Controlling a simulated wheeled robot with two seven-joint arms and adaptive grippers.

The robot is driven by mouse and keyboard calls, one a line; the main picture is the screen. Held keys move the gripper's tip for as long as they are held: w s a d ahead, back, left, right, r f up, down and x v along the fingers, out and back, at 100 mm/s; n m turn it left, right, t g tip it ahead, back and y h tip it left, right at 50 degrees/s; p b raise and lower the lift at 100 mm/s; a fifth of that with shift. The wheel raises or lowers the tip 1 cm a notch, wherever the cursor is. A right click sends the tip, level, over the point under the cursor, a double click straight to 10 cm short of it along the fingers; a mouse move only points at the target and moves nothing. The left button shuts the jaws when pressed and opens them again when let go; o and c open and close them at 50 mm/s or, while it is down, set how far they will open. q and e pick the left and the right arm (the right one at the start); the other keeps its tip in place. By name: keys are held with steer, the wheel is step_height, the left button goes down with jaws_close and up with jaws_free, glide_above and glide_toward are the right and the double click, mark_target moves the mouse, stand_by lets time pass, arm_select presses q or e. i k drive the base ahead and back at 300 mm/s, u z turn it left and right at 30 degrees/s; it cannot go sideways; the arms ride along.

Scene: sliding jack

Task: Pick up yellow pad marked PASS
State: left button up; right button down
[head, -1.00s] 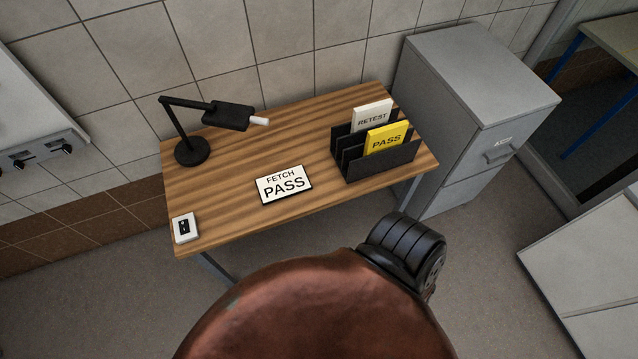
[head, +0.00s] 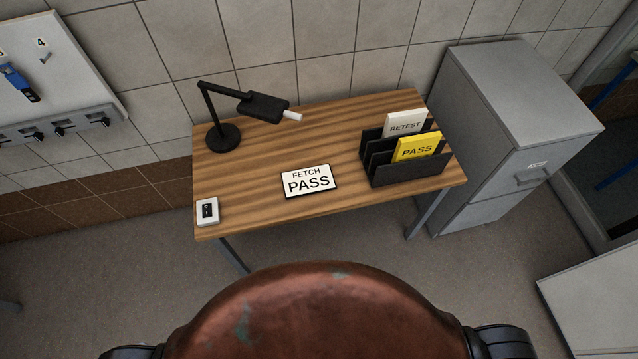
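The yellow pad marked PASS (head: 417,148) stands upright in the front slot of a black rack (head: 410,175) at the right end of the wooden desk. A white pad marked RETEST (head: 405,124) stands in a slot behind it. A white card reading FETCH PASS (head: 309,181) lies on the desk to the left of the rack. Neither of my grippers is in view. Only my rust-coloured body and dark parts at its sides show at the bottom.
The wooden desk (head: 250,190) stands against a tiled wall. A black lamp (head: 225,137) and a small white switch box (head: 207,211) are on its left part. A grey filing cabinet (head: 510,120) stands right of it. Grey floor lies clear in front.

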mark_target(421, 145)
steer(key=u, duration=0.05)
steer(key=k, duration=1)
steer(key=z, duration=0.6)
steer(key=i, duration=0.3)
steer(key=z, duration=1.3)
steer(key=i, duration=1.35)
steer(key=u, duration=0.1)
